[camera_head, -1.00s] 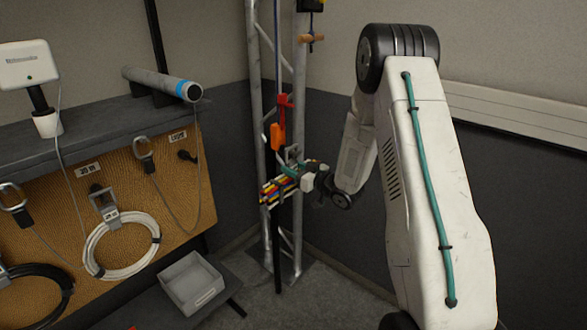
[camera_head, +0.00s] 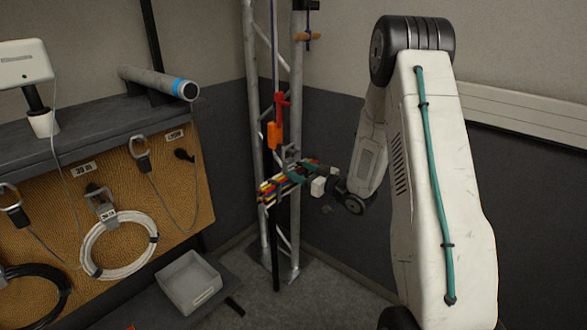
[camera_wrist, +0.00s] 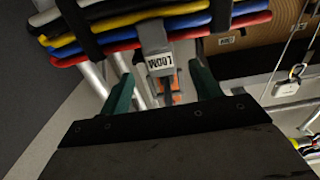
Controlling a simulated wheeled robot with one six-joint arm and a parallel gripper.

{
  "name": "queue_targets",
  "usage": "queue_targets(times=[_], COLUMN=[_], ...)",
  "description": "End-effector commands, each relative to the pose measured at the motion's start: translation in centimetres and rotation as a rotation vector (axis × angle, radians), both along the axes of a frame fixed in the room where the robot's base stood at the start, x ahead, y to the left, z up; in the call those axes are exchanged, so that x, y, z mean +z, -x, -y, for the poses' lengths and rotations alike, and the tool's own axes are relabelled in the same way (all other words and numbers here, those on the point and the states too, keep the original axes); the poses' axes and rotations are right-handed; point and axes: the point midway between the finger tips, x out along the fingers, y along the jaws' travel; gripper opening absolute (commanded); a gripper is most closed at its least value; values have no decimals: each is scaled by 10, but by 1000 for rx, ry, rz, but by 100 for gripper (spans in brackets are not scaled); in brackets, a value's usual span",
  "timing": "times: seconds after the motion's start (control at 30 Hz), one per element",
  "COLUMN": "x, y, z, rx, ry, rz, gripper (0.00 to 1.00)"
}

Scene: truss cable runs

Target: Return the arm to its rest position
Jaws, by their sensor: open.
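My arm (camera_head: 440,180) rises on the right in the head view, bends at a black elbow and comes down toward the truss. My gripper (camera_wrist: 158,66) shows in the wrist view as two teal fingers spread apart, with nothing clasped between them. Ahead of them is a grey tag (camera_wrist: 160,62) reading LOOM, under a bundle of red, blue, yellow, black and white cables (camera_wrist: 100,32).
The metal truss (camera_head: 252,110) stands in the corner, with an orange-red fitting (camera_head: 275,132) on a hanging line. A bench with a cable board (camera_head: 190,215) stands on the left. A grey bin (camera_head: 190,282) sits low in front. A pale rail (camera_head: 520,115) runs along the right wall.

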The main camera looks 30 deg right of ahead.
Motion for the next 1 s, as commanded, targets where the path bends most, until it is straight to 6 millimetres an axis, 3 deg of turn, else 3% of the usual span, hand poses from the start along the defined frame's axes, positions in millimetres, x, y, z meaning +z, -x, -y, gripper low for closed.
queue_targets(times=[0.2,0.43,0.53,0.7,0.77,0.87,1.0], x=[0,-2,-16,-78,-90,-94,-75], y=[24,27,25,39,49,70,109], z=[9,10,14,41,53,66,70], rx=[0,-1,-22,-159,-221,-315,-427], ry=[1,7,38,134,177,241,302], rz=[1,-5,-71,-377,-502,-695,-946], gripper=[63,63,63,63,63,63,63])
